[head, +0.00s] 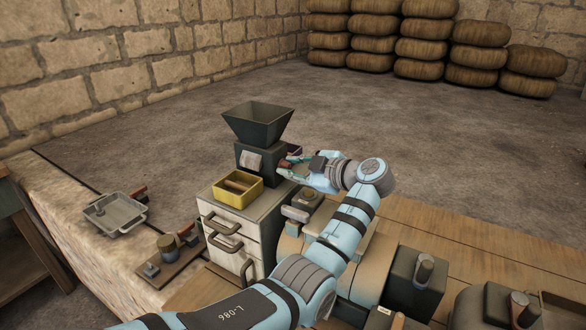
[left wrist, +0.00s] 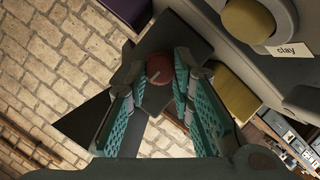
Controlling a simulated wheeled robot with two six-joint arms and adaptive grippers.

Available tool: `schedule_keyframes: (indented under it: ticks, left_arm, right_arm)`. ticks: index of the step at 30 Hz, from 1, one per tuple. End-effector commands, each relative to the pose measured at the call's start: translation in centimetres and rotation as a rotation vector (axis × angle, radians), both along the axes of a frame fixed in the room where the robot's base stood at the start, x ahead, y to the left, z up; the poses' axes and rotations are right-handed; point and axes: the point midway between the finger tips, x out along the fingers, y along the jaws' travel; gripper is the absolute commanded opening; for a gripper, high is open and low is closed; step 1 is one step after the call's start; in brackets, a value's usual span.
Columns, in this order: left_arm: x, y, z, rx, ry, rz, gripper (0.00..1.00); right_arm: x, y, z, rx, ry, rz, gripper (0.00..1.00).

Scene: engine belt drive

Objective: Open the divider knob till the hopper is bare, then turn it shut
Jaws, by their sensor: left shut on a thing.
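The dark grey hopper (head: 258,122) flares open above the dark divider body (head: 245,155), on top of a pale drawer cabinet. I see no contents in the part of its inside that shows; its bottom is too dark to judge. A yellow box (head: 224,195) with something brown inside stands in front of the pale outlet. My left gripper (head: 287,168) is at the right side of the divider body. In the left wrist view, the round red-brown knob (left wrist: 159,68) with a pale mark sits between the fingertips, and the gripper is shut on it. My right gripper is out of view.
The cabinet (head: 235,235) has drawers with dark handles. A grey metal pan (head: 113,214) and a small wooden board with a knob (head: 171,255) lie to the left. Several dark blocks with handles stand at the right. Sacks are stacked far behind; the floor between is clear.

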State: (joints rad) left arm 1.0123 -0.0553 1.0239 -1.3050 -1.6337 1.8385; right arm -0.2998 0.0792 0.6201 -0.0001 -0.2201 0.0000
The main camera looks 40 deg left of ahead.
Motion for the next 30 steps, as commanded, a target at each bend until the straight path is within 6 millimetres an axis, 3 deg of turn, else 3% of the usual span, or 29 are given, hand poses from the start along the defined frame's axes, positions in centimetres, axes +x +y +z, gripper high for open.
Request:
schedule_keyframes:
  ticks: [18, 30]
  left_arm:
    - [0.4, 0.0, 0.0, -0.047, 0.421, 0.001, 0.0]
    - [0.4, 0.0, 0.1, -0.059, 0.529, 0.0, 0.0]
  right_arm:
    - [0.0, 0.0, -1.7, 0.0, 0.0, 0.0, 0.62]
    - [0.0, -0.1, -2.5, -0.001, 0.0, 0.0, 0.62]
